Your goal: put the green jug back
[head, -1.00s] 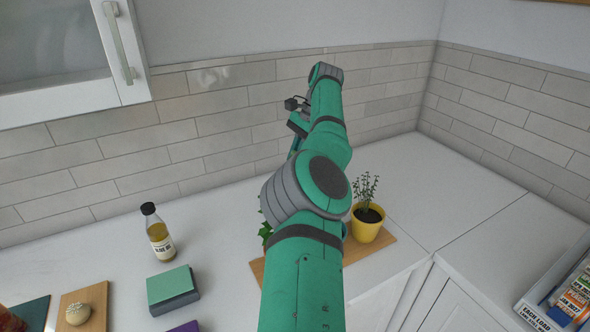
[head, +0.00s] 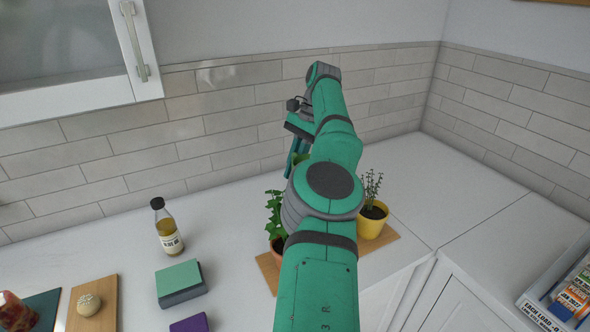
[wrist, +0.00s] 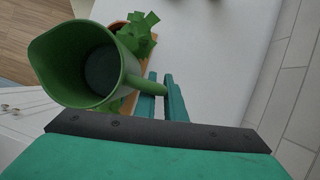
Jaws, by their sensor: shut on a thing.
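The green jug (wrist: 75,65) is in the wrist view, its open mouth facing the camera and its inside looking empty. My gripper (wrist: 160,85) is shut on the jug's handle, which sits between the two teal fingers. The jug overlaps the wooden board and a leafy plant in the wrist view.
A leafy plant (head: 274,215) and a yellow pot (head: 371,220) stand on a wooden board (head: 391,240). An oil bottle (head: 167,229) and a green-topped block (head: 180,279) stand left. The counter right of the board is clear (head: 440,190).

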